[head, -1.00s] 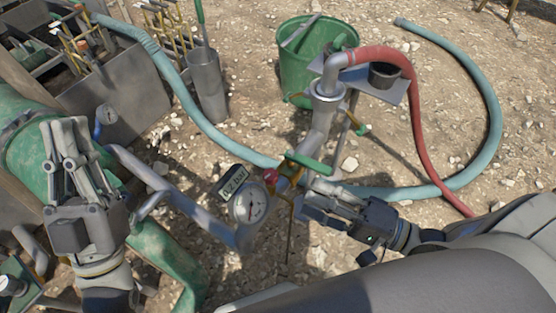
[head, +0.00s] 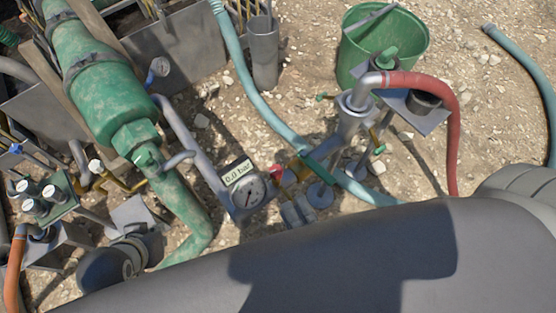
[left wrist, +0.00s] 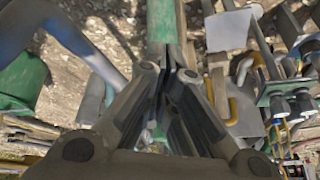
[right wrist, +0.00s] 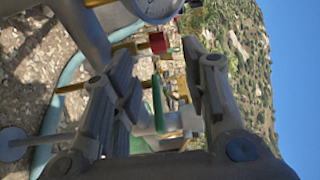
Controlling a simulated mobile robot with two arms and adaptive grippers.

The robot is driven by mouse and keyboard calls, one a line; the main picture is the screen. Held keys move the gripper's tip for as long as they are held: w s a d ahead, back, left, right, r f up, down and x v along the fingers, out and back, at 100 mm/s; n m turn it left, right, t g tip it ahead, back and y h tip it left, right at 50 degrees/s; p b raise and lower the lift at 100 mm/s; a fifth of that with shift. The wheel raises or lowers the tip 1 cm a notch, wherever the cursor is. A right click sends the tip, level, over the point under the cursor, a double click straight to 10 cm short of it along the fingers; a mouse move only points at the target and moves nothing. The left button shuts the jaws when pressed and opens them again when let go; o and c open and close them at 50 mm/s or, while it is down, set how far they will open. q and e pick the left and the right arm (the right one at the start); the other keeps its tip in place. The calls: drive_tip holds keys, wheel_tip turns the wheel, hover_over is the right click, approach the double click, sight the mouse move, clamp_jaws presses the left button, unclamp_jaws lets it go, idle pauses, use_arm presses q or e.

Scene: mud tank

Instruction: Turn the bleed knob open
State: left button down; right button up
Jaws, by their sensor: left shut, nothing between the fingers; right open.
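The small red knob (head: 277,172) sits on brass fittings beside the round gauge (head: 248,193), whose tag reads 0.0 bar. The knob also shows in the right wrist view (right wrist: 158,42), beyond the gap between the fingertips. My right gripper (head: 298,208) is partly hidden by my arm in the head view. In the right wrist view it is open (right wrist: 155,62), with nothing visibly held. A green lever (right wrist: 157,102) shows through its gap. My left gripper (left wrist: 172,72) is shut and empty, above a green pipe in the left wrist view.
A grey standpipe (head: 350,118) carries a red hose (head: 450,130). A green bucket (head: 413,35) stands behind it. The large green cylinder (head: 100,95) and small valves (head: 30,195) occupy the left. My arm covers the foreground. Open gravel lies between the blue hose and bucket.

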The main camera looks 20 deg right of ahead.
sight(279, 178)
use_arm(q)
drive_tip(key=shift+w+d+r, duration=0.1)
drive_tip(key=shift+w+d, duration=0.05)
drive_tip(key=shift+w, duration=0.15)
use_arm(e)
drive_tip(key=w, duration=0.7)
drive_tip(key=w+a, duration=0.1)
drive_tip(key=w, duration=0.2)
drive_tip(key=shift+w+f, duration=0.1)
drive_tip(key=shift+w, duration=0.15)
drive_tip(key=shift+c, duration=0.5)
